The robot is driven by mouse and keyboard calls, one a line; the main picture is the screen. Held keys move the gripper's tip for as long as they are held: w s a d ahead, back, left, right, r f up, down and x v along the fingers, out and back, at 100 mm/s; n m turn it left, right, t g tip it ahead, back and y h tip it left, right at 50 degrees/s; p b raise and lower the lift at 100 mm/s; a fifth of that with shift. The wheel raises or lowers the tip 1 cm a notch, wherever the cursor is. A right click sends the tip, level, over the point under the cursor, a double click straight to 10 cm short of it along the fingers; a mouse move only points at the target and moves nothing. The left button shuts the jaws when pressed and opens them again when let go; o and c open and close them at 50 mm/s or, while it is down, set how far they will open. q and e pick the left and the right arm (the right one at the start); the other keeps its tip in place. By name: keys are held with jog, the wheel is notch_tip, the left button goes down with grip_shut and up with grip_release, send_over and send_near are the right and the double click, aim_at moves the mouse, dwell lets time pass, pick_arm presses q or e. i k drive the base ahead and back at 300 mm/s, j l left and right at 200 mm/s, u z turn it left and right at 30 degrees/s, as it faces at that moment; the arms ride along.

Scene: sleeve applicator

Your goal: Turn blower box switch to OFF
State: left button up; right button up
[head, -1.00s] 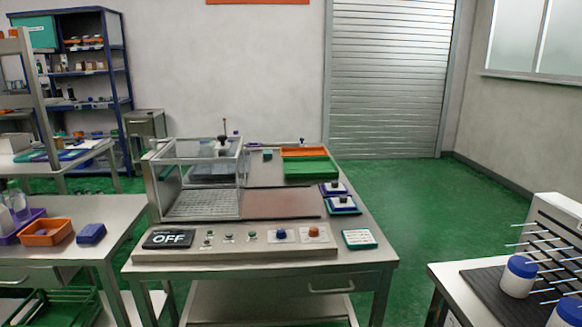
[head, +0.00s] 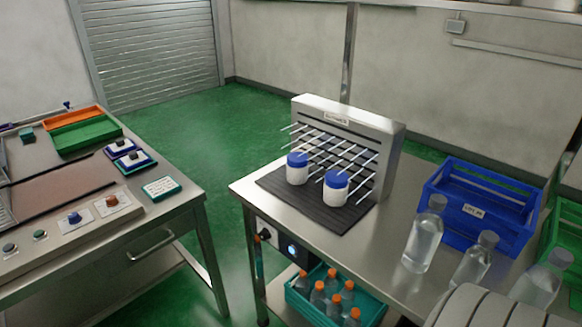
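A dark control box (head: 283,247) is mounted under the front edge of the right-hand steel table. It carries a black knob (head: 265,235) on its left and a lit blue-white indicator (head: 292,250) to the right of the knob. The knob's setting is too small to read. Above it on the table stands a grey upright unit (head: 350,128) with a small label and several thin rods sticking out. Two white jars with blue lids (head: 297,170) stand on a black ribbed mat (head: 280,189) before it. Neither of my grippers is in view.
The steel table (head: 245,190) also bears clear bottles (head: 424,238) and a blue crate (head: 475,205). A teal crate (head: 365,310) of orange-capped bottles sits below. A steel bench (head: 190,200) with buttons stands left. Green floor (head: 228,215) is open between the tables.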

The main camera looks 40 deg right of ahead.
aim_at(264, 235)
jog(key=z, duration=1.3)
jog(key=i+j, duration=0.15)
jog(key=i, duration=0.2)
jog(key=l+z, duration=0.05)
